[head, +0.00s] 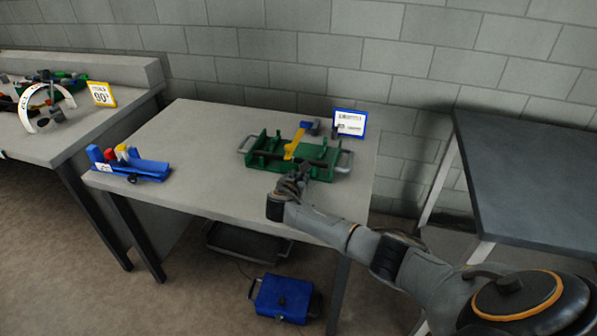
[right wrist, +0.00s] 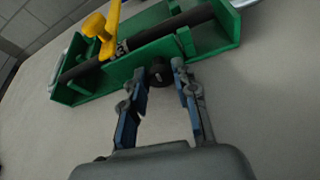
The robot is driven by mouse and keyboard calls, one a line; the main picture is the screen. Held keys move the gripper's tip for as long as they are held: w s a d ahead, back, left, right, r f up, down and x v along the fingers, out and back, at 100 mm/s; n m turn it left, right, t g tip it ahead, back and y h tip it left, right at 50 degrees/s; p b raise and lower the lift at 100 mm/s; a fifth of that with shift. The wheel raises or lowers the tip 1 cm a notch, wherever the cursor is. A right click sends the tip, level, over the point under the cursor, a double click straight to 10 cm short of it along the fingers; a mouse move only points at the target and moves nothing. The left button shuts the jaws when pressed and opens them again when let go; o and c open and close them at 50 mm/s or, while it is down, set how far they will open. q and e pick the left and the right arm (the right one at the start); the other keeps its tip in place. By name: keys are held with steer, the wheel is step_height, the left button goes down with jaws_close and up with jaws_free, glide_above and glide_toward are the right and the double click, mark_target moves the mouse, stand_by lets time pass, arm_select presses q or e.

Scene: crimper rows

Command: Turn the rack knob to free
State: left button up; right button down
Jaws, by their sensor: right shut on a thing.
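The green rack (head: 262,157) stands on the light grey table, with a dark bar and a yellow lever (head: 294,145) across it. In the right wrist view the rack (right wrist: 97,81) fills the upper part, with the yellow lever (right wrist: 103,27) at its top. The black rack knob (right wrist: 160,78) sticks out from the rack's front wall. My right gripper (right wrist: 159,70) is shut on the knob, a finger on each side. In the head view my right gripper (head: 291,182) is at the rack's front edge and hides the knob. The knob's setting is not readable. My left gripper is out of view.
A blue holder (head: 148,168) with coloured parts stands at the table's left. A blue-framed sign (head: 349,122) stands behind the rack. A blue case (head: 283,299) lies on the floor. The table between holder and rack is clear.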

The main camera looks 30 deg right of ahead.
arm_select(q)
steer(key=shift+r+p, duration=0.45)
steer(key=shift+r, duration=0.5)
arm_select(e)
steer(key=shift+n+g, duration=0.4)
steer(key=shift+n, duration=0.2)
steer(key=c, duration=1)
jaws_free()
steer(key=shift+h, duration=0.3)
steer(key=shift+c, duration=0.2)
steer(key=v, duration=1.2)
